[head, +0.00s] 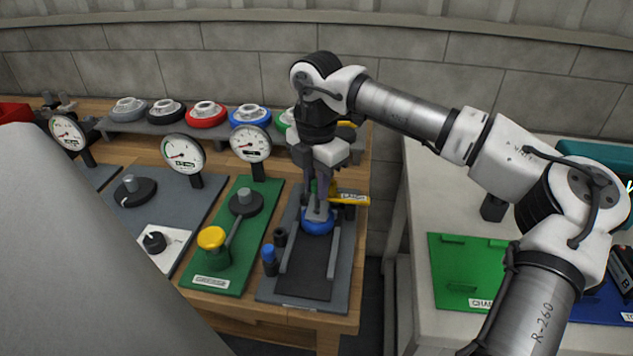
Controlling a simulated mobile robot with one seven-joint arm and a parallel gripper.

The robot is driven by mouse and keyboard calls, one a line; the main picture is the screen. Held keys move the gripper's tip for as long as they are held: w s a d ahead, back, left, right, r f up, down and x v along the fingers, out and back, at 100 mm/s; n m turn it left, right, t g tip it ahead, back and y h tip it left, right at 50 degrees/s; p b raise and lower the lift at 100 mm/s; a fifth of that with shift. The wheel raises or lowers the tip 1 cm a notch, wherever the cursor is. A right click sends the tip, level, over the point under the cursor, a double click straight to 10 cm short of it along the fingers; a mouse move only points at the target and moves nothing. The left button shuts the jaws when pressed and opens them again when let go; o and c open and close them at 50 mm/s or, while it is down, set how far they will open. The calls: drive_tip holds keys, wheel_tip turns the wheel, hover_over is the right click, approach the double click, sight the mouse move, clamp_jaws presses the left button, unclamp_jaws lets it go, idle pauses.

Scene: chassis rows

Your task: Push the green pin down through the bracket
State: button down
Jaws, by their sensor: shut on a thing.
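My gripper (318,200) points straight down over the grey board (343,270) at the front right of the wooden bench. It is shut on a blue round piece with a grey top (318,222), at the far end of the board's dark channel between two grey rails. Whether this piece touches the board is hard to tell. I cannot make out a green pin or a bracket with certainty; my gripper and wrist hide part of the board's far end.
A small blue-topped peg (269,258) and a black peg stand left of the rails. A green board (215,268) with a yellow knob (211,239) and dial gauges (184,154) lie left. A yellow labelled piece (350,199) is close right. Coloured round parts (206,113) line the back shelf.

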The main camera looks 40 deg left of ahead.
sight(317, 208)
drive_tip(key=shift+f+b, duration=0.85)
drive_tip(key=shift+f, duration=0.1)
idle(0.6)
drive_tip(key=shift+f+b, duration=1.25)
drive_tip(key=shift+f, duration=0.25)
drive_tip(key=c, duration=1.2)
unclamp_jaws()
wheel_tip(317, 208, up, 14)
drive_tip(key=shift+r, duration=0.1)
drive_tip(key=shift+s, duration=0.15)
